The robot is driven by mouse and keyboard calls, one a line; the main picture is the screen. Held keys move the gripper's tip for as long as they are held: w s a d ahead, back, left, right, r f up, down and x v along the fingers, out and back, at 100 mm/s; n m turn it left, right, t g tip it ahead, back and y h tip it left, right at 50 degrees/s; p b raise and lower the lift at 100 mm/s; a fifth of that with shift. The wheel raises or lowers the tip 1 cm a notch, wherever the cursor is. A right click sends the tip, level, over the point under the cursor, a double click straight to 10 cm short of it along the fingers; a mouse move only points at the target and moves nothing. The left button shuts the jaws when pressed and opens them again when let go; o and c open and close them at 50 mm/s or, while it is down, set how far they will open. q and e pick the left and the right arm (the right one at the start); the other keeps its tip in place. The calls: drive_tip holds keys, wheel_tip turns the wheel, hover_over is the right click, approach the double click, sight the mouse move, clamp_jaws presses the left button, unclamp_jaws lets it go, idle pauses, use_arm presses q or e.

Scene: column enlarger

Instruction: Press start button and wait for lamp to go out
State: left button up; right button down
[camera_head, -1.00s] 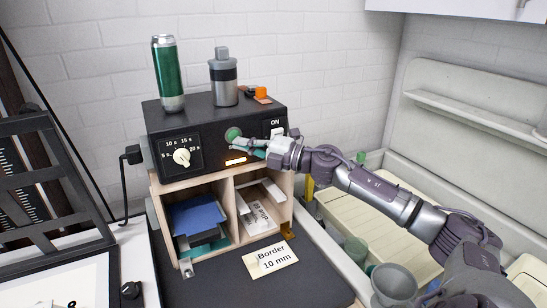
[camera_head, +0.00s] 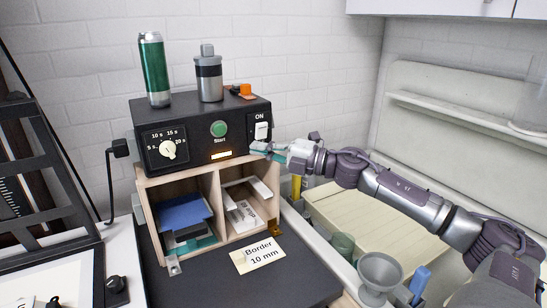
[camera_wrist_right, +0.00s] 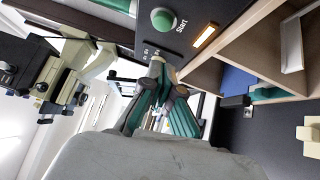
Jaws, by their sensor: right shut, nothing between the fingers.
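The black timer box (camera_head: 180,163) stands on a wooden shelf unit. Its round green Start button (camera_head: 219,129) is fully visible, and it also shows in the right wrist view (camera_wrist_right: 163,20). Below the button the small rectangular lamp (camera_head: 221,155) glows amber; it is lit in the right wrist view too (camera_wrist_right: 204,36). The dial (camera_head: 168,150) is on the left of the front, the white ON switch (camera_head: 262,131) on the right. My right gripper (camera_head: 257,149) is shut and empty, in front of the box's right part, apart from the button. My left gripper is not in view.
A green can (camera_head: 154,70), a grey bottle (camera_head: 208,76) and a small orange object (camera_head: 242,90) stand on the box. Below, the wooden shelf (camera_head: 213,203) holds papers and boxes. A "Border 10 mm" card (camera_head: 257,254) lies in front. A grey funnel-like cup (camera_head: 380,275) is at right.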

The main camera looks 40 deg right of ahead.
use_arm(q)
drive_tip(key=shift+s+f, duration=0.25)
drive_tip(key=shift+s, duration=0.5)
use_arm(e)
drive_tip(key=v, duration=0.2)
drive_tip(key=shift+s+d+f, duration=0.1)
drive_tip(key=shift+s+d, duration=0.15)
drive_tip(key=shift+s, duration=0.1)
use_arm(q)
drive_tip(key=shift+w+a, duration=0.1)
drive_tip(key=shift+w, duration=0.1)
